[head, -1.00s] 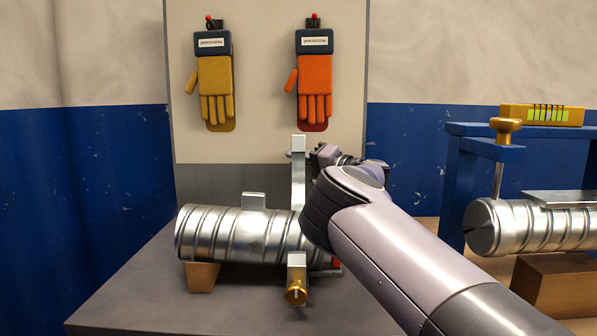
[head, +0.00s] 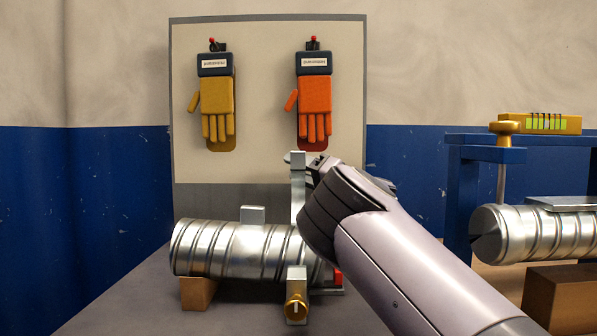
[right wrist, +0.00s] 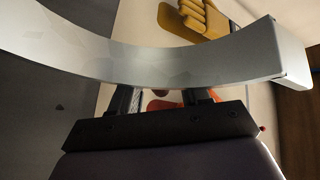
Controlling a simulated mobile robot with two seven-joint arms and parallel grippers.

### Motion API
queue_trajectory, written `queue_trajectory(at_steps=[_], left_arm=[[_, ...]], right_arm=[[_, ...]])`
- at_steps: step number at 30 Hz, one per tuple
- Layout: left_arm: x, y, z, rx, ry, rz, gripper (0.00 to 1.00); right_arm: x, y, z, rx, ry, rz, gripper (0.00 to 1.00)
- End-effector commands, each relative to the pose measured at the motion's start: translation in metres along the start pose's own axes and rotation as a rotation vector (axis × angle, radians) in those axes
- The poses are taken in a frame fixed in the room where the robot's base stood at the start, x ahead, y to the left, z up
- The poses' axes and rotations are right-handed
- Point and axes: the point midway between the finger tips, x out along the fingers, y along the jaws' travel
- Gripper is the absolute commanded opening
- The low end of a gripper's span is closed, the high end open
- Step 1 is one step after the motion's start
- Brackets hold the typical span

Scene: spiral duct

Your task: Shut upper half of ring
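The ring's upper half (head: 298,190) is a grey metal band standing up, open, above the spiral duct (head: 225,250) in the head view. In the right wrist view the curved band (right wrist: 170,65) crosses the picture in front of my fingers. My right gripper (right wrist: 165,97) has its two dark fingers apart, with no object seen between them; the band hides their tips. In the head view the right gripper (head: 312,163) is behind the top of the band, partly hidden by my arm. I cannot tell whether it touches the band. My left gripper is not in view.
A brass knob (head: 297,307) sits at the ring's front low side, with a red part (head: 338,277) nearby. A wooden block (head: 198,293) supports the duct. Gloves hang on the back board (head: 267,100). A second duct (head: 540,235) and blue stand are right.

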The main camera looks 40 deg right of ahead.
Motion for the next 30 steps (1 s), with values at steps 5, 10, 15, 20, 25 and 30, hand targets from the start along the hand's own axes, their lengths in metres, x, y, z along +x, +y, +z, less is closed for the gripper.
queue_trajectory(at_steps=[5, 10, 15, 20, 25, 30], left_arm=[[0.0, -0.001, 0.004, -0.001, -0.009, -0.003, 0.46], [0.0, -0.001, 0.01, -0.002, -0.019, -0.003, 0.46], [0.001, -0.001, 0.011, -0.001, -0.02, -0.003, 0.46], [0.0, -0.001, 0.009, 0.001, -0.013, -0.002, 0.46], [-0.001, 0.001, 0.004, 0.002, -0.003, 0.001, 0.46], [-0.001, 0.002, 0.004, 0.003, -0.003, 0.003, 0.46]], right_arm=[[0.0, 0.001, 0.0, 0.001, -0.001, 0.001, 0.46], [-0.008, 0.001, 0.0, 0.001, 0.002, 0.004, 0.46], [-0.029, 0.001, -0.001, 0.002, 0.003, 0.002, 0.46], [-0.051, 0.001, 0.0, 0.002, 0.003, 0.002, 0.46], [-0.068, 0.0, 0.0, 0.001, 0.002, 0.0, 0.46], [-0.072, 0.0, 0.0, 0.001, -0.001, 0.0, 0.46]])
